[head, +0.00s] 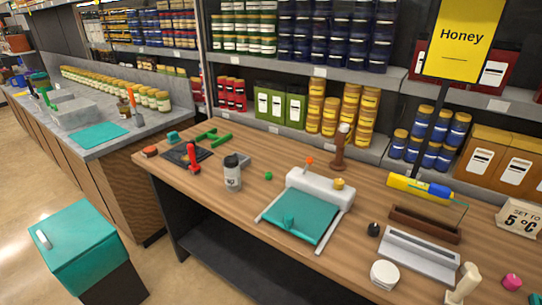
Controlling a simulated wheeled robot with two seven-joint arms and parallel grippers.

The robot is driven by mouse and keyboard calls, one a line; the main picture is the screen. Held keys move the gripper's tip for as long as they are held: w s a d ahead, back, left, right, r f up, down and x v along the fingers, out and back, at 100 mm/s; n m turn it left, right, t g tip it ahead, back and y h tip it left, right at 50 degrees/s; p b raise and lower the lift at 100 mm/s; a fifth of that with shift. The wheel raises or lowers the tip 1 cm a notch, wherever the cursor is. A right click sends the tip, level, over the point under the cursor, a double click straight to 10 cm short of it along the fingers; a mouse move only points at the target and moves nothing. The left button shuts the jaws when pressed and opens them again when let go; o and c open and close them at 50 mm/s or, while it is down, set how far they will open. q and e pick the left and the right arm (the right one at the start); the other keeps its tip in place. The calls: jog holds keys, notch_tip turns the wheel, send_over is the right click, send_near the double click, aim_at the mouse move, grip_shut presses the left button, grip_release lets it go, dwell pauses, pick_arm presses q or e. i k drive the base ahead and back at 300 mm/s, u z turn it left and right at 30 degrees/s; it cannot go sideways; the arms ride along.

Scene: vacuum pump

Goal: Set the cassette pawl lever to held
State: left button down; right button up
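No part labelled as the cassette pawl lever can be made out. A white device with a teal tray (300,217) stands mid-bench, with a small orange-tipped lever (309,160) upright at its back and a yellow knob (338,184) on top. A red upright handle (193,158) stands on a dark plate at the left of the bench, beside a green bracket (213,136). I cannot tell which of these, if any, is the pawl lever, or its setting. Neither of my grippers is in view.
The wooden bench (225,205) also holds a grey canister (232,173), a brown peg (340,147), a yellow-blue cylinder (420,187), a grey-white slotted unit (418,255) and white discs (384,274). A teal-lidded bin (80,243) stands at the lower left. Jar shelves (290,75) run behind.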

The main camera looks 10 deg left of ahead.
aim_at(309, 160)
jog(key=k, duration=0.6)
jog(key=u, duration=0.6)
jog(key=i, duration=0.95)
jog(key=z, duration=0.45)
